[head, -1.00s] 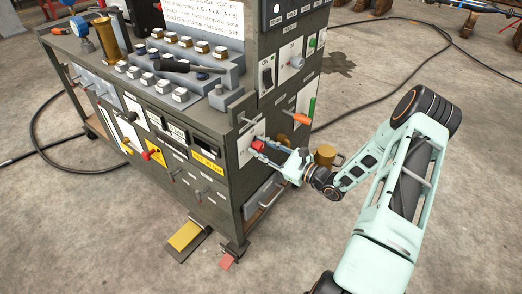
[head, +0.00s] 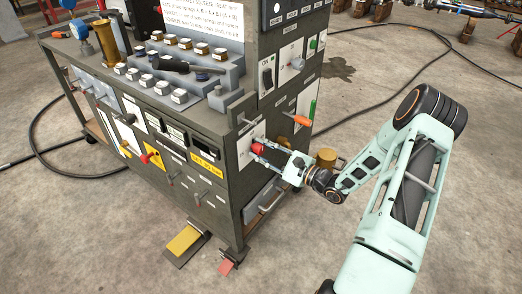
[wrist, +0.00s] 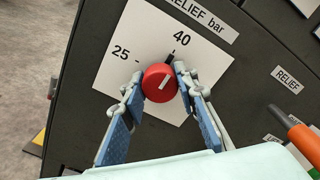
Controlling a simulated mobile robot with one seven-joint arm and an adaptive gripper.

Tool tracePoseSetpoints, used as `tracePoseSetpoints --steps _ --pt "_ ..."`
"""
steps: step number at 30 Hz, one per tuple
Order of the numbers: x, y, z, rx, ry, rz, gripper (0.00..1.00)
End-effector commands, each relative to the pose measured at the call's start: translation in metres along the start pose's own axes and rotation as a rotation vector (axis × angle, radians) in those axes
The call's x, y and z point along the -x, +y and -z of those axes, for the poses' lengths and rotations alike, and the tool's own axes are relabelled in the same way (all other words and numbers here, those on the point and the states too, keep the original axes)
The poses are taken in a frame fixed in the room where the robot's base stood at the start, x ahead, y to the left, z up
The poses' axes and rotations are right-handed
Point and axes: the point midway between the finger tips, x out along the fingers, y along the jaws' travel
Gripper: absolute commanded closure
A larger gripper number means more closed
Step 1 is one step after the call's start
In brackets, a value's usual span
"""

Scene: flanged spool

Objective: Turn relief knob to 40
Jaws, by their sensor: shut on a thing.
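The red relief knob (wrist: 159,83) sits on a white dial plate (wrist: 118,84) marked 25 and 40 in the wrist view. The knob's white line points up and to the right, roughly toward the 40 mark. A black mark stands just above the knob, below the 40. My gripper (wrist: 159,75) is shut on the knob, one finger on its left and one on its right. In the head view the knob (head: 257,148) is on the end face of the dark cabinet, with my gripper (head: 261,152) reaching it from the right.
An orange-tipped lever (wrist: 300,138) stands out to the right of the dial; it shows above my gripper in the head view (head: 302,121). The dark cart (head: 222,205) carries other levers and switches. A brass cylinder (head: 326,157) is near my wrist.

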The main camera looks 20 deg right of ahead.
Motion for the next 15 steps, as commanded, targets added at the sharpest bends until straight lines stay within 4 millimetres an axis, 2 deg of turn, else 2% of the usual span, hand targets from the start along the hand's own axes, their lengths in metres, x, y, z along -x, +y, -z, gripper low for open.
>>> tracePoseSetpoints --steps 5,6,11,15 --pt "0.0004 0.0005 0.0004 -0.001 0.001 -0.001 0.97" --pt "0.0004 0.0005 0.0004 -0.001 0.001 -0.001 0.72" --pt "0.0003 0.0004 0.0003 -0.001 0.001 -0.001 0.55" --pt "0.0002 0.0002 0.0002 -0.001 0.001 -0.001 0.55"
